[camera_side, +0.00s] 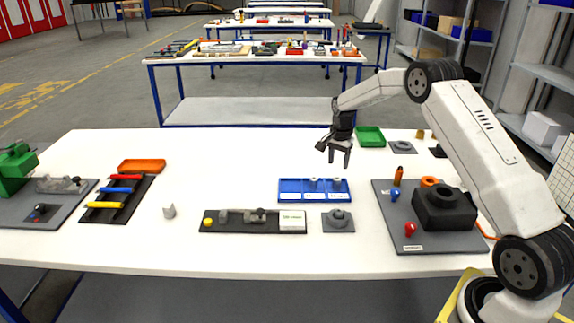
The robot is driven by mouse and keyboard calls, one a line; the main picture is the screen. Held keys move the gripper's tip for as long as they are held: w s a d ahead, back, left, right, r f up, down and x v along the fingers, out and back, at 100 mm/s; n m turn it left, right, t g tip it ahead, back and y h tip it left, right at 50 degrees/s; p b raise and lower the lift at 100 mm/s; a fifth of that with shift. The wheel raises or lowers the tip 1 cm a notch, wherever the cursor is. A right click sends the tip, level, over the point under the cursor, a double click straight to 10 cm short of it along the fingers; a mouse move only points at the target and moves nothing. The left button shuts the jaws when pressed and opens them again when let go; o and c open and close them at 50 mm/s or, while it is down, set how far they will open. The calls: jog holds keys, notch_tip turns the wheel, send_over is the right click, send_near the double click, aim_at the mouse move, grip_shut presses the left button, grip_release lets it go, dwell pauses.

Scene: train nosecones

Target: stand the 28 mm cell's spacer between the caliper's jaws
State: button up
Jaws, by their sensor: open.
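A blue tray (296,194) with several small white labels on its front stands mid-table. Two small grey spacers stand in it, one near the middle (314,184) and one at the right (337,184); its left part looks empty. The labels are too small to read, so I cannot tell which cell is the 28 mm one. The caliper (212,228) is a dark plate with grey jaw-like blocks, a yellow knob and a white card, in front and to the left of the tray. No spacer is clearly visible between its jaws. My gripper (334,162) is open and empty, above the table behind the tray.
A grey plate with a round piece (338,221) lies beside the caliper. A black rack (106,210) and an orange tray (142,166) are farther left. A dark fixture (443,208) stands right.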

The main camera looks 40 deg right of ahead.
aim_at(337, 178)
jog(key=shift+d+f, duration=0.15)
jog(key=shift+d, duration=0.2)
jog(key=shift+w+f, duration=0.15)
jog(key=shift+f, duration=3.7)
grip_shut()
